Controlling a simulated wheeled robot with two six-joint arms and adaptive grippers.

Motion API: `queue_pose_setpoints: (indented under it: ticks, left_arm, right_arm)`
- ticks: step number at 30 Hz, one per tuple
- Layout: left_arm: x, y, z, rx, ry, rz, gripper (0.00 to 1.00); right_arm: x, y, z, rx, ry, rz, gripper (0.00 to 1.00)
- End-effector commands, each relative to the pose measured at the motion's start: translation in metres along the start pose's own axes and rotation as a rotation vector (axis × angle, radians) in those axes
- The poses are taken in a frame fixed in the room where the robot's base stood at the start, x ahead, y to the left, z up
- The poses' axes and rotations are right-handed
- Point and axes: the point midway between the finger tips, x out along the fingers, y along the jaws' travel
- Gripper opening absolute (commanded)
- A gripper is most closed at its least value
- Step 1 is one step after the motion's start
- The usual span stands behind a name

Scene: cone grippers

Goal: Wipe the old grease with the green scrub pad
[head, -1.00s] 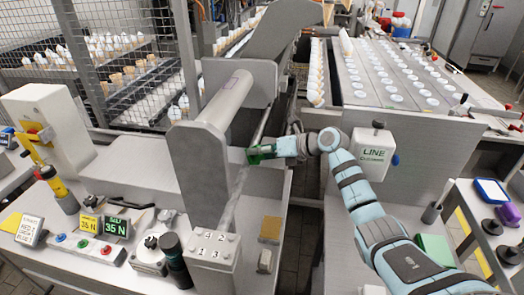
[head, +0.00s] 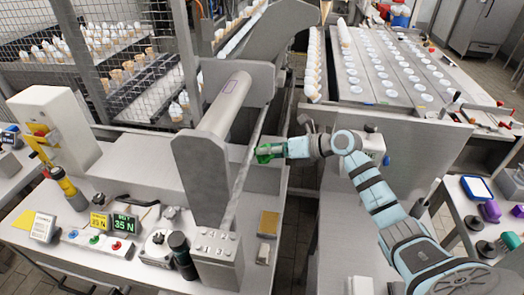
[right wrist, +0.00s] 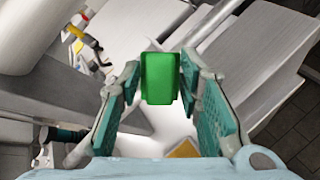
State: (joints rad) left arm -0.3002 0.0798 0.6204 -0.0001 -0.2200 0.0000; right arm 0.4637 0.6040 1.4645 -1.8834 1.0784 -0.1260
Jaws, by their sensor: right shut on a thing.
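My right gripper (head: 270,152) is shut on the green scrub pad (head: 262,158) in the head view. It holds the pad in the air by the grey end plate and slanted rod of the machine. Whether the pad touches them I cannot tell. In the right wrist view the green scrub pad (right wrist: 160,78) sits between the fingertips of the right gripper (right wrist: 160,82), extending beyond them. I cannot make out any old grease in either view. My left gripper is not in view.
The grey end plate (head: 197,180) and slanted rod (head: 243,180) stand close left of the gripper. Below are a numbered block (head: 217,245), a brown pad (head: 269,223) and a dark cylinder (head: 182,250). A button box (head: 95,241) sits at left.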

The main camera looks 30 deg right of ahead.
Motion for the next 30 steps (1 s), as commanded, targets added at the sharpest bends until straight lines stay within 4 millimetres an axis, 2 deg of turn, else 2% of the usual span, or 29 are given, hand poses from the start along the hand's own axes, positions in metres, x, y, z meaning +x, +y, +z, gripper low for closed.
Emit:
queue_pose_setpoints:
  ticks: [3, 12, 20, 30]
  left_arm:
    - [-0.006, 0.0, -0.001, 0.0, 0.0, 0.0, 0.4]
    - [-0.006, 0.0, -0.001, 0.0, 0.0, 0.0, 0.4]
    - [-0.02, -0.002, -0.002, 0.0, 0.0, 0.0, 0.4]
    - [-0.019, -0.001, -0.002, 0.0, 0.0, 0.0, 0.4]
  right_arm:
    - [-0.008, 0.001, 0.004, 0.001, 0.0, 0.001, 0.1]
    - [-0.009, 0.0, 0.004, 0.0, 0.0, 0.0, 0.1]
    - [-0.035, 0.001, 0.015, -0.001, 0.0, -0.001, 0.1]
    - [-0.035, 0.0, 0.014, 0.001, 0.0, 0.001, 0.1]
